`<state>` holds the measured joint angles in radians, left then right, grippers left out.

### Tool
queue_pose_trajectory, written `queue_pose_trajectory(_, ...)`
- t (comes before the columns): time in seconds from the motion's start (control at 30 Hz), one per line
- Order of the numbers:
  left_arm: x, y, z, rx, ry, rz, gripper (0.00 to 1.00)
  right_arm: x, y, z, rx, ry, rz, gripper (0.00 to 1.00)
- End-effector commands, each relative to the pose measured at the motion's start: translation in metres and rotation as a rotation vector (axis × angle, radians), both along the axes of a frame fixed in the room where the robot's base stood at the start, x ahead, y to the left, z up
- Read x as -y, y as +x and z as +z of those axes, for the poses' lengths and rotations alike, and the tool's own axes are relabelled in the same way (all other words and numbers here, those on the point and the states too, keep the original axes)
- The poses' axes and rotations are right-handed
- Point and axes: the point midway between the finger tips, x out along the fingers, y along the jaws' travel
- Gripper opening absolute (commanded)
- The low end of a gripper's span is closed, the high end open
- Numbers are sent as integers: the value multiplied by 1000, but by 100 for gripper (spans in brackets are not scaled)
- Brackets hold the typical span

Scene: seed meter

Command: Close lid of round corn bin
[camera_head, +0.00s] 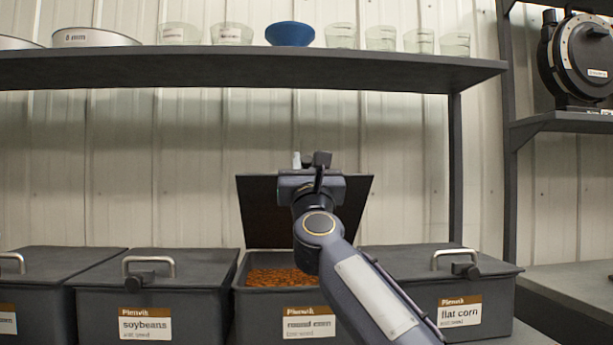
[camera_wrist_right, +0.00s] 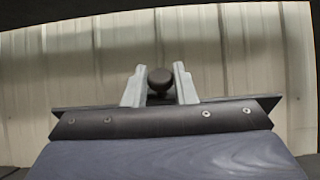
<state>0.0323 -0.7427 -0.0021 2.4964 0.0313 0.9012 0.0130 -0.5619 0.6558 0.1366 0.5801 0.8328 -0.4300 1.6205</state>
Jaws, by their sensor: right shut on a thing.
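The round corn bin (camera_head: 262,303) stands in the row of dark bins, with reddish-orange kernels (camera_head: 285,277) inside. Its dark lid (camera_head: 258,215) is open, raised steeply at the bin's back. My right gripper (camera_head: 311,160) is at the lid's top edge, and my right arm covers part of the lid and of the bin's right side. In the right wrist view, the two pale fingers of my right gripper (camera_wrist_right: 159,88) are shut on a dark round knob (camera_wrist_right: 160,76) on the lid. The lid's metal handle is hidden. My left gripper is not in view.
Closed bins of soybeans (camera_head: 185,318) and flat corn (camera_head: 450,285) stand on either side, and another closed bin (camera_head: 55,275) is at far left. A shelf (camera_head: 250,72) with cups and a blue bowl (camera_head: 290,34) hangs above. A round machine (camera_head: 580,60) is at upper right.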

Motion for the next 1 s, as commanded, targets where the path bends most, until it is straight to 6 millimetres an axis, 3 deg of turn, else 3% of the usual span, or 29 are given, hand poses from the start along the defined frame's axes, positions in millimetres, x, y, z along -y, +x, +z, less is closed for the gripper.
queue_pose_trajectory(0.47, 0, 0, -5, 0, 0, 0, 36, 0, -2, -1, 9, 1, -1, 0)
queue_pose_trajectory(0.5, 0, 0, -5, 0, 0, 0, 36, 1, -2, -1, 9, 1, -1, 26)
queue_pose_trajectory(0.67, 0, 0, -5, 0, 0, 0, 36, 0, -2, -1, 9, 1, -1, 46)
queue_pose_trajectory(1.0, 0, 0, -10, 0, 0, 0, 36, 0, -5, -6, 8, 0, 0, 46)
